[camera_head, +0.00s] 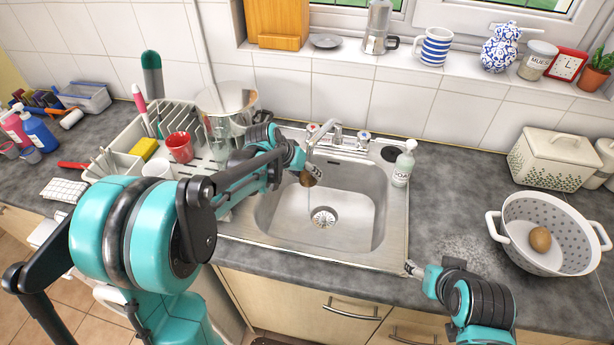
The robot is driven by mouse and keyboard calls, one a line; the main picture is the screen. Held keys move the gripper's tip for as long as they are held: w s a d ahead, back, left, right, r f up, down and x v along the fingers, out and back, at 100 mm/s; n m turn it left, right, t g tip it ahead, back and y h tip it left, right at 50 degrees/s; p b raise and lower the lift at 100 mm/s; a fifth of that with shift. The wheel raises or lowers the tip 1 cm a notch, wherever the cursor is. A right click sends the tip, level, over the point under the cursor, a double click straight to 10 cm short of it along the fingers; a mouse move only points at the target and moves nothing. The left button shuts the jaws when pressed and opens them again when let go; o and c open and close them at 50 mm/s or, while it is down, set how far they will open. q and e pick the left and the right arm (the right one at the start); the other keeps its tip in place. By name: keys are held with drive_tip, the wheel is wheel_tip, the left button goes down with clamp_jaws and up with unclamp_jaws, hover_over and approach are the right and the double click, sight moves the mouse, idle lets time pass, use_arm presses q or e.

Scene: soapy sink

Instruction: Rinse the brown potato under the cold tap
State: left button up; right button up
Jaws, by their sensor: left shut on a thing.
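A brown potato (307,179) is at the tip of my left gripper (304,169), which is shut on it. They are over the left part of the steel sink (365,205), near the end of the tap spout (322,135). A thin pale streak below the potato looks like water. The tap has a red-marked handle (313,128) on the left and a blue-marked one (364,135) on the right. My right gripper (411,268) is low at the sink's front right corner, apart from the potato; its fingers are too small to read.
A white colander (511,216) holding another brown potato (540,239) stands on the right counter. A soap bottle (404,164) stands at the sink's right rim. A dish rack with a red mug (180,147) and a large pot (228,106) crowd the left side.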

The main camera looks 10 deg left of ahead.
use_arm(q)
drive_tip(key=shift+w+d, duration=0.25)
drive_tip(key=shift+d, duration=0.05)
drive_tip(key=shift+s+a, duration=0.1)
drive_tip(key=shift+a, duration=0.05)
drive_tip(key=shift+s+a, duration=0.3)
drive_tip(key=shift+a, duration=0.05)
drive_tip(key=shift+w+d, duration=0.1)
drive_tip(key=shift+w+d, duration=0.3)
drive_tip(key=shift+d, duration=0.1)
idle(0.4)
drive_tip(key=s+d, duration=0.5)
drive_tip(key=s, duration=0.1)
drive_tip(key=shift+p, duration=0.35)
